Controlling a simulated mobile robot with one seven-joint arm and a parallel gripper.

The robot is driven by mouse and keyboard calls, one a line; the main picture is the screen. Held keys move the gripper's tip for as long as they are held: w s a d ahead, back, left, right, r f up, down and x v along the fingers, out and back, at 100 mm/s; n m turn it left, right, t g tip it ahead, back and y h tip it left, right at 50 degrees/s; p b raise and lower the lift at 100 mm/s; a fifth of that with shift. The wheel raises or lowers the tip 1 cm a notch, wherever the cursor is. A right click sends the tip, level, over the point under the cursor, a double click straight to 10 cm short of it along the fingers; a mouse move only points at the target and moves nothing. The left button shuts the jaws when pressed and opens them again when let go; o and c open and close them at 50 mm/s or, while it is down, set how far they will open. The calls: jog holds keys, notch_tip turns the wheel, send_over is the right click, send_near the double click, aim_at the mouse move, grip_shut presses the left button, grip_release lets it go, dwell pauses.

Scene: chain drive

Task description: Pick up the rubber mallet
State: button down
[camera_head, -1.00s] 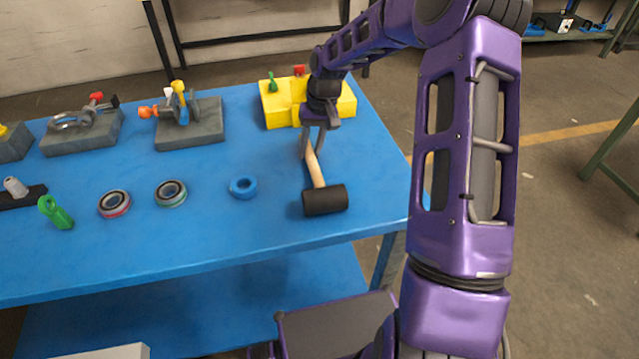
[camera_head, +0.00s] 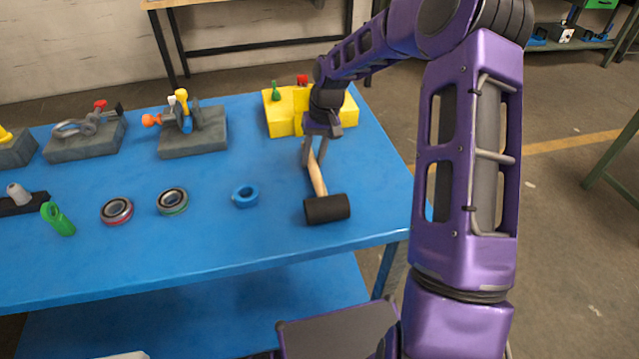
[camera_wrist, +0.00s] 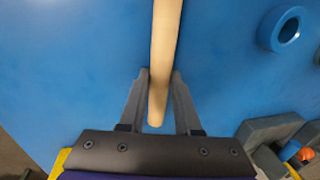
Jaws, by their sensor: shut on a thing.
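The rubber mallet has a black head (camera_head: 327,209) and a pale wooden handle (camera_head: 317,176), and it is at the right end of the blue table. My gripper (camera_head: 313,157) is at the far end of the handle, pointing down. In the wrist view, the handle (camera_wrist: 165,45) runs up between the two grey fingers of my gripper (camera_wrist: 159,82), near its end. The fingers are shut on the handle. The mallet head is out of the wrist view. I cannot tell whether the mallet touches the table.
A blue ring (camera_head: 245,196) and two bearings (camera_head: 172,201) lie left of the mallet on the blue table (camera_head: 230,235). A yellow block (camera_head: 281,116) stands behind my gripper. A grey fixture (camera_head: 193,140) stands at the back. The table's right edge is close to the mallet.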

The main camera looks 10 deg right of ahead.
jog(key=shift+r, duration=0.15)
notch_tip(320, 180, up, 10)
jog(key=p, duration=0.1)
jog(key=shift+s+f, duration=0.1)
jog(key=shift+f, duration=0.1)
dwell(0.9)
